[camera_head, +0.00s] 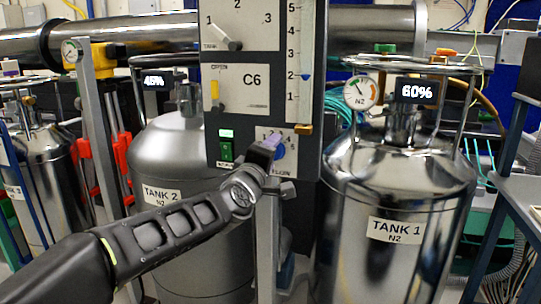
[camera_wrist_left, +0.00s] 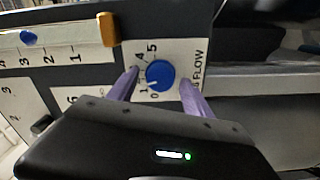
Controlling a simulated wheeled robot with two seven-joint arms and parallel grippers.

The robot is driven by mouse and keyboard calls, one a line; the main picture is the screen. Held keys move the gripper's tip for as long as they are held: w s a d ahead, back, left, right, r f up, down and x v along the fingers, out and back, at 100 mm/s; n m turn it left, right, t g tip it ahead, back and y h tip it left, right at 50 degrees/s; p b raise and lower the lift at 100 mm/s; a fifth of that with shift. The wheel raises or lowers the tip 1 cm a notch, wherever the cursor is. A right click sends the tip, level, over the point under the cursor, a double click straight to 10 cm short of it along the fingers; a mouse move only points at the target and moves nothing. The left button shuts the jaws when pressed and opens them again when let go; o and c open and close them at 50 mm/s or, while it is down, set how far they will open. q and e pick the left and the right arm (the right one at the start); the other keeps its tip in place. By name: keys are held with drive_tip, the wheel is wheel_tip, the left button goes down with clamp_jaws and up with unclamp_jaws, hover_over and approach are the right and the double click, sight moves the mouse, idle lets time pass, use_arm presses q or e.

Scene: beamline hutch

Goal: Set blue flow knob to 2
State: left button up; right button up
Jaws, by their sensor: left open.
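The blue flow knob (camera_wrist_left: 160,75) sits on a white plate marked FLOW, with a number scale around it. Its pale pointer mark appears to face the low end of the scale, near 0 and 1; the exact reading is hard to tell. In the head view the knob (camera_head: 280,152) is partly hidden behind my left gripper (camera_head: 271,141). In the left wrist view my left gripper (camera_wrist_left: 160,77) is open, with one purple finger on each side of the knob. Gaps show between the fingers and the knob. My right gripper is in neither view.
The dark panel also carries a vertical scale with a blue marker (camera_head: 306,77), an orange fitting (camera_head: 304,129), a green switch (camera_head: 226,150) and a selector knob (camera_head: 234,45). TANK 1 (camera_head: 397,262) stands right of the panel, TANK 2 (camera_head: 163,170) left.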

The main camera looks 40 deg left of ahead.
use_arm(q)
drive_tip(key=p+v, duration=0.1)
drive_tip(key=v, duration=0.6)
drive_tip(key=shift+s+d, duration=0.15)
drive_tip(key=shift+s, duration=0.25)
idle(0.3)
